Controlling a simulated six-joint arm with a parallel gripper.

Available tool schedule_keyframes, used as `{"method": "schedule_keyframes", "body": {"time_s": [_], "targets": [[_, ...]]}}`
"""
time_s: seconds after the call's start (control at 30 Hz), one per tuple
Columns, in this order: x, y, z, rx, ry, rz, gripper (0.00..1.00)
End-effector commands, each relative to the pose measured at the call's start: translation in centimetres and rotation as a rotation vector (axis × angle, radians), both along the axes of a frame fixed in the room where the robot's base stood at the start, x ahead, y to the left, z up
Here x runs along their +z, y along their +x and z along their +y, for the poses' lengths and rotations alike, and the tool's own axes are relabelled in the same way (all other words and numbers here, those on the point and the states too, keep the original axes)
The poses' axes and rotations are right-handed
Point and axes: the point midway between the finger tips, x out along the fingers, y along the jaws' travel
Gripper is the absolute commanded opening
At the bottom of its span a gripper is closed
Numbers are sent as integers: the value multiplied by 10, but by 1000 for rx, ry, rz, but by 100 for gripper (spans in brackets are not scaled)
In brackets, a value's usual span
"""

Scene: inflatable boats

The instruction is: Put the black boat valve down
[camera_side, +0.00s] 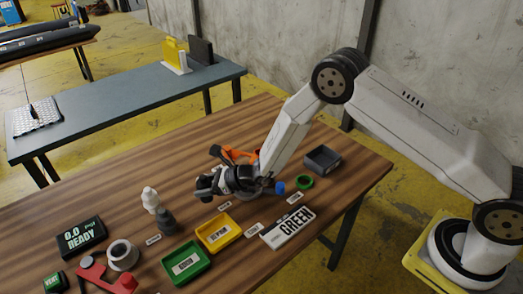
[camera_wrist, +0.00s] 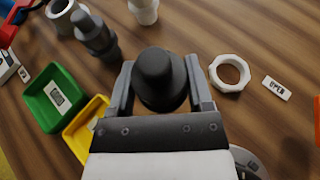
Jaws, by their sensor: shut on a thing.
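The black boat valve (camera_wrist: 158,75), a round dark piece with a wide rim, is between the two fingers of my gripper (camera_wrist: 158,85) in the wrist view. The fingers are shut on it from both sides. In the side view my gripper (camera_side: 214,184) is over the wooden table, behind the yellow tray (camera_side: 236,237). There the valve (camera_side: 204,183) is a small dark shape at the gripper's end, partly hidden. The gap between its underside and the table is hard to tell.
A dark grey valve (camera_side: 167,221) and a white one (camera_side: 150,199) stand left of my gripper. A green tray (camera_side: 205,261) lies in front. A grey bin (camera_side: 335,165) stands back right.

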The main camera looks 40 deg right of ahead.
Motion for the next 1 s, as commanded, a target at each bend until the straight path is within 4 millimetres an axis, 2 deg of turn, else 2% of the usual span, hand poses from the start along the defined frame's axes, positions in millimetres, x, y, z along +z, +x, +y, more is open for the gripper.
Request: {"method": "schedule_keyframes", "body": {"time_s": [0.4, 0.87, 0.9, 1.0], "targets": [[-33, 4, 1, 1, 1, 0, 3], [-37, 4, 1, 0, 1, -1, 3], [-38, 4, 1, 0, 0, 0, 69], [-38, 4, 1, 0, 0, 0, 100]]}}
